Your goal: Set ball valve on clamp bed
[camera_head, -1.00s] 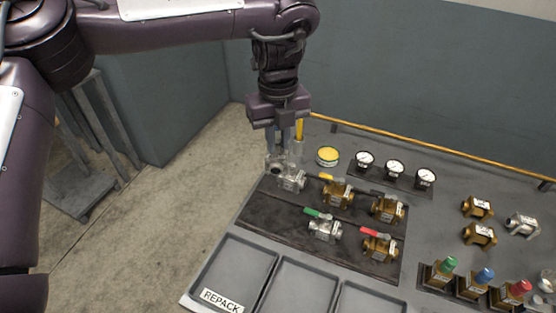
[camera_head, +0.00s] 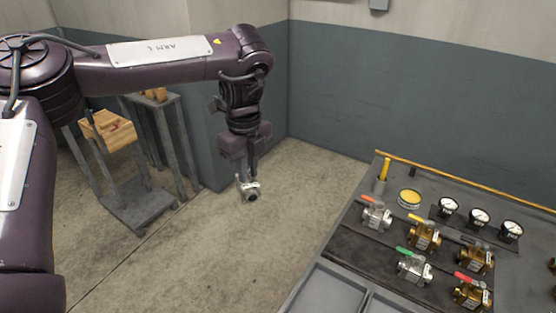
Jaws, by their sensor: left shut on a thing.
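My left gripper (camera_head: 246,178) points down over the open floor, left of the bench, and is shut on a silver ball valve (camera_head: 250,192). The fingers hide part of this valve, and no handle can be made out on it. Other ball valves stand on a dark mat on the bench: a silver one with an orange handle (camera_head: 376,215), a brass one with a yellow handle (camera_head: 424,236), a silver one with a green handle (camera_head: 414,269) and brass ones at the right. I cannot identify a clamp bed for certain. My right gripper is out of view.
The grey bench (camera_head: 341,243) fills the lower right, with trays (camera_head: 328,292), gauges (camera_head: 479,217), a yellow-lidded tin (camera_head: 409,199) and a yellow upright tool (camera_head: 384,171). Bare floor lies between.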

